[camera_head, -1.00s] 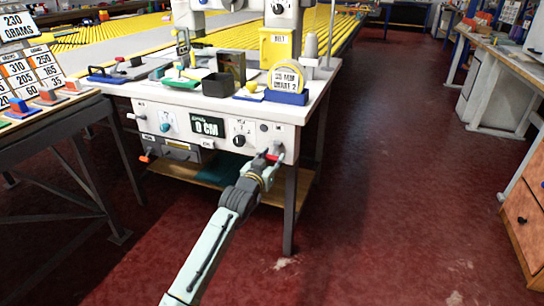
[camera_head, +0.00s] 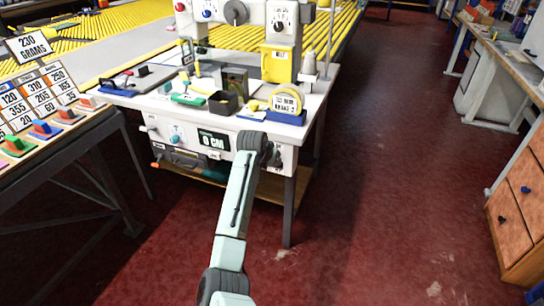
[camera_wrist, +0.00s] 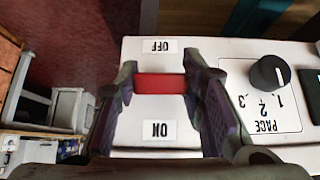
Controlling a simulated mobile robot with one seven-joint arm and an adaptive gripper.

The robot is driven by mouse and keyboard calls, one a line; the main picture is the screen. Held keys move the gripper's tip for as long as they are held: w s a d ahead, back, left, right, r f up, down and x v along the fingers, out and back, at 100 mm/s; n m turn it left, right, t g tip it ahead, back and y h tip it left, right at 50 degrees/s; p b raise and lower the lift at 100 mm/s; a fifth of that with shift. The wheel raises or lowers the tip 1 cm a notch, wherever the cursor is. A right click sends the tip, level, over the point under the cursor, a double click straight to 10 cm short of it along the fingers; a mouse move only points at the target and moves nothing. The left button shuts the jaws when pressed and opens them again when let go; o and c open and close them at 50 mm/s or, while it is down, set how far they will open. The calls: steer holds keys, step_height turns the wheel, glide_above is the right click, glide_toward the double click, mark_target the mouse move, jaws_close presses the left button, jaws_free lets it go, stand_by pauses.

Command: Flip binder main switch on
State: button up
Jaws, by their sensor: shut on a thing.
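The binder main switch is a red bar (camera_wrist: 160,84) on the white front panel (camera_wrist: 190,52) of the binder table. In the wrist view, which shows the panel upside down, it lies between the OFF label (camera_wrist: 156,46) and the ON label (camera_wrist: 158,130), somewhat closer to OFF. My gripper (camera_wrist: 159,88) is shut on the red bar, one finger at each end. In the head view my arm covers the switch and gripper.
The 0 CM display (camera_head: 213,140) is further left on the panel. A yellow tape measure (camera_head: 286,101) and a dark open box (camera_head: 223,103) stand on the tabletop. The red floor to the right is clear.

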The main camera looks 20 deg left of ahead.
steer(key=shift+w+r+g+p, duration=0.15)
steer(key=shift+r+g+p, duration=0.25)
steer(key=shift+g+p, duration=0.3)
steer(key=shift+p, duration=0.3)
steer(key=o, duration=1.2)
steer(key=shift+c, duration=0.2)
steer(key=v, duration=1.2)
steer(key=shift+w, duration=0.15)
